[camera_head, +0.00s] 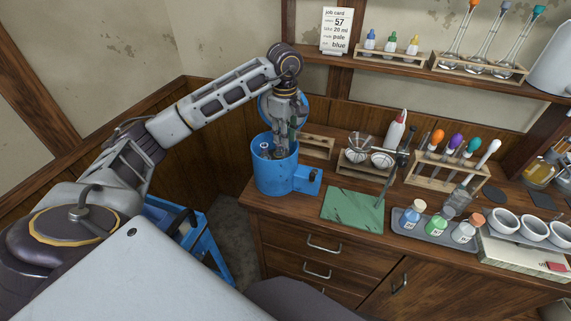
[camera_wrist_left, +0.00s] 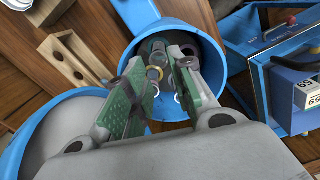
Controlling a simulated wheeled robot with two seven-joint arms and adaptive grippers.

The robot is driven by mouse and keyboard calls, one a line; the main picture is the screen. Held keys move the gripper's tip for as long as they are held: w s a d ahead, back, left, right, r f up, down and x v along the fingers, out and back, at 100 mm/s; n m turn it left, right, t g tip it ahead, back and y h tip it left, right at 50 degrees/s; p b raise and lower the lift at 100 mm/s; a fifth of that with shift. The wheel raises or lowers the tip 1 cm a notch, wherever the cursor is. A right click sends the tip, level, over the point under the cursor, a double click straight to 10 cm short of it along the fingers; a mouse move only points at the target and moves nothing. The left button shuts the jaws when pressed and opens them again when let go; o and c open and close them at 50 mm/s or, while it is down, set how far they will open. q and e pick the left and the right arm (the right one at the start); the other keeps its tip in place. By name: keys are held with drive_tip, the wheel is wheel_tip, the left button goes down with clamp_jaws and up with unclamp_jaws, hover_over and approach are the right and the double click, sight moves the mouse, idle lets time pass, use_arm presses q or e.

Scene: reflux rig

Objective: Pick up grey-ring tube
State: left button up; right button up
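My left gripper (camera_head: 287,132) points down into the open top of the blue centrifuge (camera_head: 270,178). In the left wrist view the left gripper (camera_wrist_left: 160,66) has its two green-padded fingers apart. The centrifuge's blue rim (camera_wrist_left: 222,62) surrounds a grey bowl beyond the fingertips. Between and beyond the fingers I see a tube with a yellow ring (camera_wrist_left: 154,73), a pale ring (camera_wrist_left: 180,97) and grey round parts (camera_wrist_left: 157,46). I cannot tell for sure which is the grey-ring tube. The fingers partly hide the bowl. My right gripper is not in view.
The blue lid (camera_head: 268,104) stands open behind the gripper. A wooden rack (camera_head: 318,146) is right of the centrifuge, with a green mat (camera_head: 353,209) in front. A rack with coloured-top droppers (camera_head: 446,172), a bottle tray (camera_head: 432,232) and white mortars (camera_head: 502,222) crowd the right.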

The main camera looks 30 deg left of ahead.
sight(285, 150)
use_arm(q)
wheel_tip(285, 150, down, 2)
drive_tip(key=shift+f, duration=0.35)
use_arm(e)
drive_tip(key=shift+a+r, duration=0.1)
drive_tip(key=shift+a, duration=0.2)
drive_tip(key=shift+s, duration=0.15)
use_arm(q)
drive_tip(key=shift+d+f+p, duration=0.1)
drive_tip(key=shift+f+p, duration=0.45)
drive_tip(key=shift+f, duration=2.05)
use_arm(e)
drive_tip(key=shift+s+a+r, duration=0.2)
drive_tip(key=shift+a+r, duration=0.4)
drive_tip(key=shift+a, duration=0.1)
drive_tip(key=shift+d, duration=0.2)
